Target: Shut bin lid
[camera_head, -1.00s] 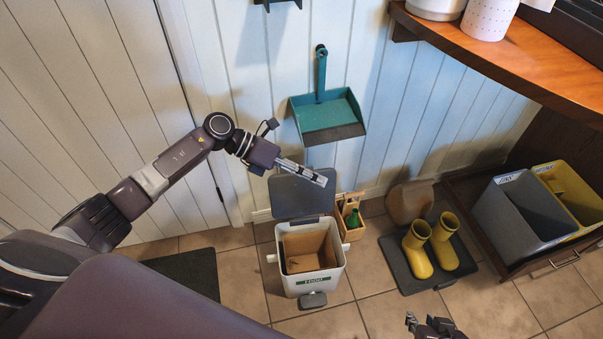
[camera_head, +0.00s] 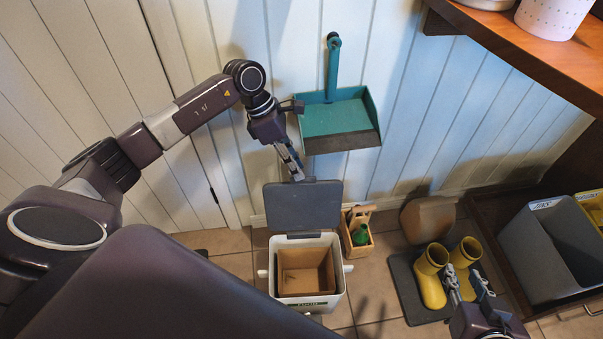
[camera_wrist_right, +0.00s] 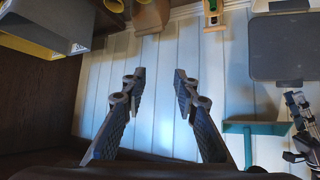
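The white bin (camera_head: 335,285) stands on the tiled floor with a brown box-like liner inside. Its dark grey lid (camera_head: 303,207) is open, standing up at the back near the wall. It also shows in the right wrist view (camera_wrist_right: 277,47). My left gripper (camera_head: 298,175) points down at the lid's top edge, with its fingers together and nothing seen between them. Whether it touches the lid I cannot tell. My right gripper (camera_head: 467,287) is in front of the yellow boots, right of the bin. In the right wrist view its fingers (camera_wrist_right: 160,76) are apart and empty.
A teal dustpan (camera_head: 338,118) hangs on the wall above the lid. A wooden caddy (camera_head: 357,240) with a green bottle stands right of the bin. Yellow boots (camera_head: 431,280) stand on a dark mat. A grey bin (camera_head: 550,255) and wooden shelf (camera_head: 520,45) are at right.

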